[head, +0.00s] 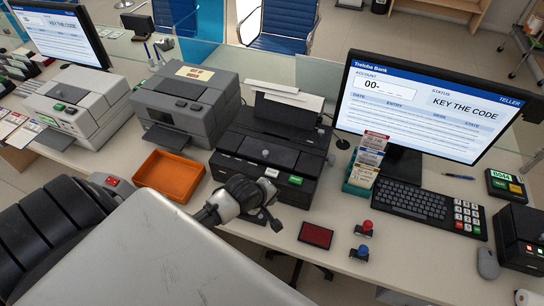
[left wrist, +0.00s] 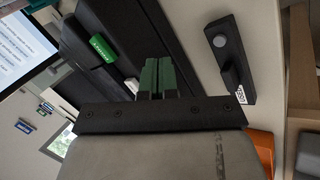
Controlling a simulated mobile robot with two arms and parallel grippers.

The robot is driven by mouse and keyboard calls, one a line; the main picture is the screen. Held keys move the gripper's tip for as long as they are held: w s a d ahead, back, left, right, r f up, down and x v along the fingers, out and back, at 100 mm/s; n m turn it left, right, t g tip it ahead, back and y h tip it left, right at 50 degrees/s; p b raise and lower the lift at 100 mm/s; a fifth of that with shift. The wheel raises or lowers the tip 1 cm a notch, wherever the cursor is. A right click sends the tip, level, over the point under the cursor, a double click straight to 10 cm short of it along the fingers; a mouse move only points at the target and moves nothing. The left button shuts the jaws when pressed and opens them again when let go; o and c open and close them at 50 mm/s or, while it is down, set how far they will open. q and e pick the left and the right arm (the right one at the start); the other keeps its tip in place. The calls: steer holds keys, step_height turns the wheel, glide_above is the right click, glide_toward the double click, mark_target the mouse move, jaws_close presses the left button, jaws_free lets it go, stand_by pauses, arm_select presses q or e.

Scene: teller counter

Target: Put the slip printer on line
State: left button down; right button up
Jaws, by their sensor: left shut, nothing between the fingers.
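The black slip printer (head: 270,150) stands mid-counter with paper at its top, pale keys along its front panel and a green key (head: 295,180) at the right end. The left wrist view shows this green key (left wrist: 103,48) and a white key (left wrist: 132,85) beside it. My left gripper (left wrist: 157,80) is shut and empty, its green-padded fingertips over the printer's front area. In the head view my wrist covers part of the front panel. A small black box (left wrist: 226,55) with a grey round button and a black knob lies beside the printer. My right gripper is out of view.
An orange tray (head: 170,177), a grey printer (head: 186,105) and a white machine (head: 80,105) stand left. A card rack (head: 365,165), monitor (head: 440,105) and keyboard (head: 412,200) stand right. A red pad (head: 316,235) and two stamps lie near the front edge.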

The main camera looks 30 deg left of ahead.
arm_select(q)
steer(key=w+a+r+n+t+p, duration=0.2)
steer(key=w+a+r+n, duration=0.2)
steer(key=w+r+n, duration=0.4)
step_height(320, 180, up, 4)
steer(key=shift+w+a+f+n+h, duration=0.2)
steer(key=shift+w+a+n+h, duration=0.15)
steer(key=shift+n, duration=0.75)
steer(key=b, duration=0.7)
glide_above(273, 173)
step_height(273, 173, down, 7)
steer(key=shift+s+r, duration=0.1)
steer(key=shift+r, duration=0.05)
steer(key=shift+f+b, duration=0.35)
steer(key=shift+f, duration=0.7)
